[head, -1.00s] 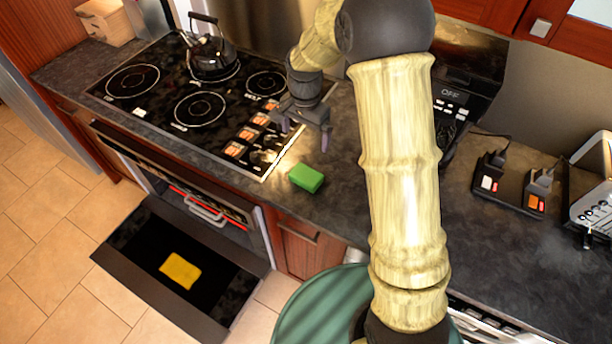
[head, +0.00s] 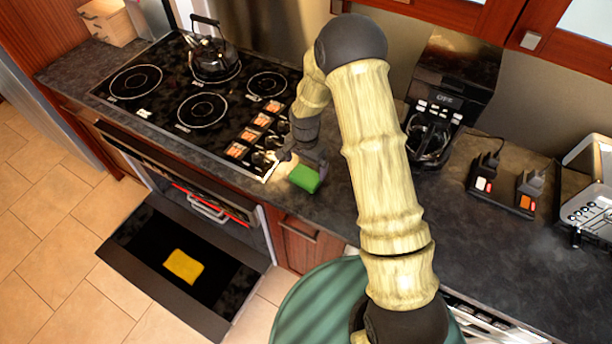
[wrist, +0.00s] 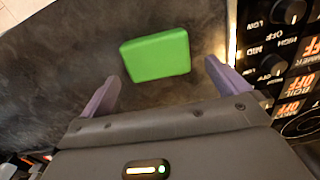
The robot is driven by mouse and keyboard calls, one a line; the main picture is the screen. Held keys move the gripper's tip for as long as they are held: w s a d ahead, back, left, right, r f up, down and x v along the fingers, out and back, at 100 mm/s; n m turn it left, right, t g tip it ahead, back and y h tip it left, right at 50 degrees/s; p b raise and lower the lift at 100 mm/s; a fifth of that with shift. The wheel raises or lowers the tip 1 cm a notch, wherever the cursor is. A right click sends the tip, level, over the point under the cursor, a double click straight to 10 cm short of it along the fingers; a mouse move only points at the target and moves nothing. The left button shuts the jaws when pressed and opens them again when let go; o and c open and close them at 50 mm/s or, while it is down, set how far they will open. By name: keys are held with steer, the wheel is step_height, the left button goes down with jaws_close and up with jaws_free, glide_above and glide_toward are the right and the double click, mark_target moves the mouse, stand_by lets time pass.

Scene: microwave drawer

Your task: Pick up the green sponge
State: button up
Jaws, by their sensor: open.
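The green sponge (head: 304,178) lies on the dark countertop just right of the stove's control strip. It also shows in the wrist view (wrist: 156,57), flat on the counter ahead of my gripper's fingers. My gripper (head: 302,164) is close above and behind the sponge in the head view. In the wrist view my gripper (wrist: 160,84) is open, with one purple fingertip on each side and the sponge just beyond the gap. Nothing is held. Whether a finger touches the sponge I cannot tell.
The stove (head: 190,97) with a kettle (head: 212,62) is to the left. A coffee maker (head: 445,100) stands at the back right, near a black plug strip (head: 503,187). The oven door (head: 180,262) hangs open below, with a yellow sponge-like piece (head: 184,266) on it.

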mark_target(306, 175)
steer(key=shift+s+f+p, duration=0.2)
steer(key=shift+f+p, duration=0.3)
steer(key=shift+p, duration=0.2)
steer(key=shift+f+p, duration=0.95)
steer(key=shift+f, duration=1.15)
steer(key=c, duration=0.8)
